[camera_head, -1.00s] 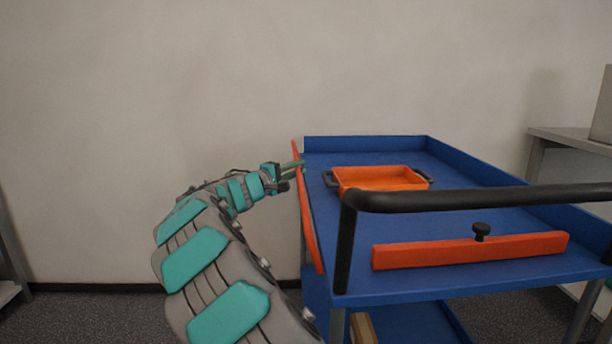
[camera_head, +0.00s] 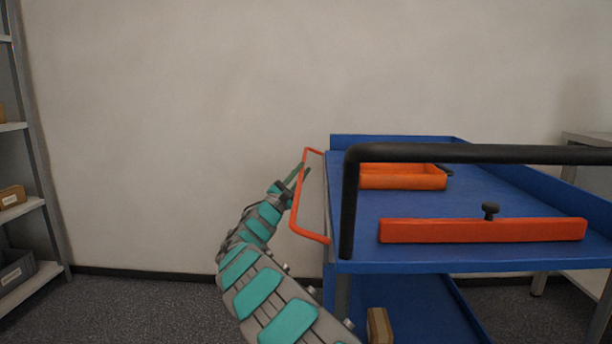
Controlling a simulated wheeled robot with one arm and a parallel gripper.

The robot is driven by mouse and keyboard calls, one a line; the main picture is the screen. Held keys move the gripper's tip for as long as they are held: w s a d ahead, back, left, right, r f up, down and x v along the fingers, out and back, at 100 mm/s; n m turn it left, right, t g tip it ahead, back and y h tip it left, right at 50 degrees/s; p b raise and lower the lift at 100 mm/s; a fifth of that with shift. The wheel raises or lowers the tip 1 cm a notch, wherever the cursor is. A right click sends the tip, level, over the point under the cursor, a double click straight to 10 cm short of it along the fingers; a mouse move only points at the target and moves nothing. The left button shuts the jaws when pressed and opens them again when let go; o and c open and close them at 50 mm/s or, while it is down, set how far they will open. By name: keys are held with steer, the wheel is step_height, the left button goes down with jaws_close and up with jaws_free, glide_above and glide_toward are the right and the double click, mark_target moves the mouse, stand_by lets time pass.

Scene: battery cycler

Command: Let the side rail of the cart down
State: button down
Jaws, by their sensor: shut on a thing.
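The blue cart (camera_head: 360,233) stands at the right. Its orange-red side rail (camera_head: 296,212) is on the cart's left side, a thin frame swung outward from the cart's edge and tilted. My gripper (camera_head: 299,173) is shut on the upper, outer bar of this rail, left of the cart top. The exact contact between the fingers and the bar is small in the picture. A second orange-red bar with a black knob (camera_head: 490,211) lies along the near edge of the cart top.
An orange tray (camera_head: 402,177) sits on the cart top. A black push handle (camera_head: 480,153) crosses the cart's near end. A box (camera_head: 379,326) is on the lower shelf. Shelving (camera_head: 30,205) stands at the far left. The floor between shelving and cart is clear.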

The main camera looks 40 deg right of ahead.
steer(key=shift+f+b, duration=0.85)
steer(key=shift+f, duration=0.3)
steer(key=c, duration=0.8)
jaws_free()
steer(key=shift+c, duration=0.2)
steer(key=shift+w, duration=0.1)
steer(key=shift+a, duration=0.15)
steer(key=v, duration=0.7)
steer(key=shift+a+f, duration=0.2)
steer(key=shift+a, duration=0.05)
